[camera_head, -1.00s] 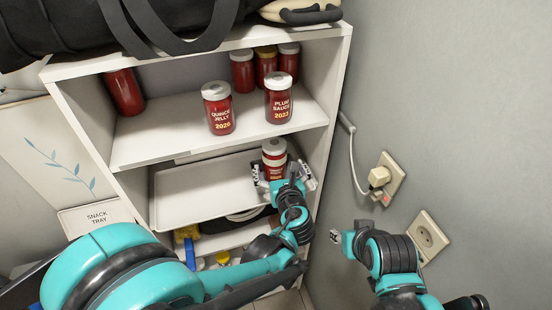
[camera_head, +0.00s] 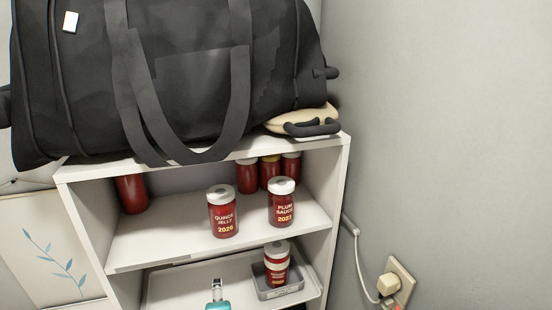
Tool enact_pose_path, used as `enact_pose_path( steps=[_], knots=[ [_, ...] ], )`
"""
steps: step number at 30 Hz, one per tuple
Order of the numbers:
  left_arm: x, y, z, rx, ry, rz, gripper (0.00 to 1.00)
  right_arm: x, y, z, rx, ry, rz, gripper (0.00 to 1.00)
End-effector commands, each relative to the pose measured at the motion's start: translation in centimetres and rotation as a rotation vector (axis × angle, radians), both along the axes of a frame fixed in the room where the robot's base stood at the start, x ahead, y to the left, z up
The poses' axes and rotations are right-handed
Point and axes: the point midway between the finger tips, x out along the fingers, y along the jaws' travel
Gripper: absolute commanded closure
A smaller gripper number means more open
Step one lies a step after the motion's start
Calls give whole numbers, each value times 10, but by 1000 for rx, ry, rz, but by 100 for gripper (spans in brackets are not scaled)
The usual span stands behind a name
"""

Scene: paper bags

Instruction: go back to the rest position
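My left gripper (camera_head: 216,291) shows only as a small grey and teal tip at the bottom edge, in front of the white tray (camera_head: 178,291). It is apart from the jars; its finger opening is too small to judge. My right gripper is out of view. A red jar with a white lid (camera_head: 277,250), seemingly stacked on another, stands in a small grey holder (camera_head: 291,291) on the tray's right part. The quince jelly jar (camera_head: 222,214) and plum sauce jar (camera_head: 281,205) stand upright on the shelf above.
A white shelf unit (camera_head: 337,185) carries a large black bag (camera_head: 190,75) with hanging straps and a beige item (camera_head: 305,116) on top. Several red jars stand further back. A plug (camera_head: 388,284) with a cable is in the wall at right. The air before the right wall is clear.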

Motion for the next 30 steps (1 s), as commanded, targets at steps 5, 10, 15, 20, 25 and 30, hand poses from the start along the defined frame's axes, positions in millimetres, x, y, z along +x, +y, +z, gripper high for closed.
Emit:
enact_pose_path(
  steps=[5,10,15,20,25,30],
  knots=[
    [-49,33,-7,-517,1,466,2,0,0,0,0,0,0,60],
    [-83,41,-10,-901,-9,833,2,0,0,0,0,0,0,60],
    [-96,39,-36,-1086,-10,1010,2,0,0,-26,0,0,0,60],
    [-96,38,-74,-1083,-10,1006,2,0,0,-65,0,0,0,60],
    [-96,38,-124,-1082,-10,1003,2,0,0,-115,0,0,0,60],
    [-96,38,-187,-1081,-10,1002,2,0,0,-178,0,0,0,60]
  ],
)
